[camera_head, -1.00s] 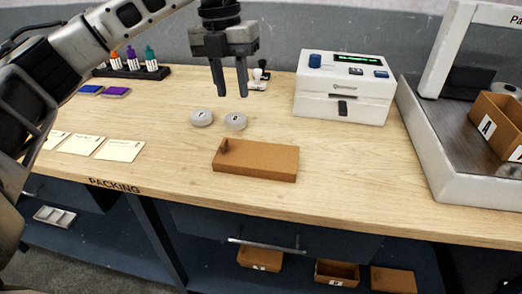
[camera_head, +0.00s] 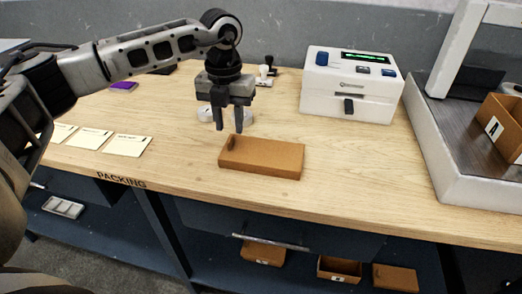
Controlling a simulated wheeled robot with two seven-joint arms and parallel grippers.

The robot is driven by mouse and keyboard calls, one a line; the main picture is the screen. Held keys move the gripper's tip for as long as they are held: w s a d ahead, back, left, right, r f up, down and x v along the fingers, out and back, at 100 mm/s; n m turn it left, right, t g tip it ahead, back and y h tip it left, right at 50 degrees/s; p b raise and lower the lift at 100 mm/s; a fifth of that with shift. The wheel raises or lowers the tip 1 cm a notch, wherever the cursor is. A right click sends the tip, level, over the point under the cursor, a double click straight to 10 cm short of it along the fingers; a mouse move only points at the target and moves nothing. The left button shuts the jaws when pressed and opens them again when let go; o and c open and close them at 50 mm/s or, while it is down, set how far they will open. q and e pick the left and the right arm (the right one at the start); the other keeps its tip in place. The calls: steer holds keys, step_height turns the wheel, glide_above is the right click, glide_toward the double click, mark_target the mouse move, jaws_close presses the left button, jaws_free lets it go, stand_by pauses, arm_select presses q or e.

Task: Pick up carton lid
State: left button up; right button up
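My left gripper (camera_head: 228,130) points down above and just behind the lid's left end. Its two fingers are apart with nothing between them, and I see no contact with the lid. My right gripper is out of view.
Pale round discs (camera_head: 208,114) are partly hidden behind my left gripper. A white boxy machine (camera_head: 350,88) stands behind right. Cards (camera_head: 127,145) lie left. A carton marked A (camera_head: 500,125) sits in the machine at right. More brown cartons (camera_head: 339,269) are on the shelf below.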

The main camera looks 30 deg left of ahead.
mark_target(231, 137)
arm_select(q)
steer(key=shift+f, duration=1.75)
steer(key=shift+d, duration=0.1)
jaws_close()
steer(key=shift+r, duration=0.1)
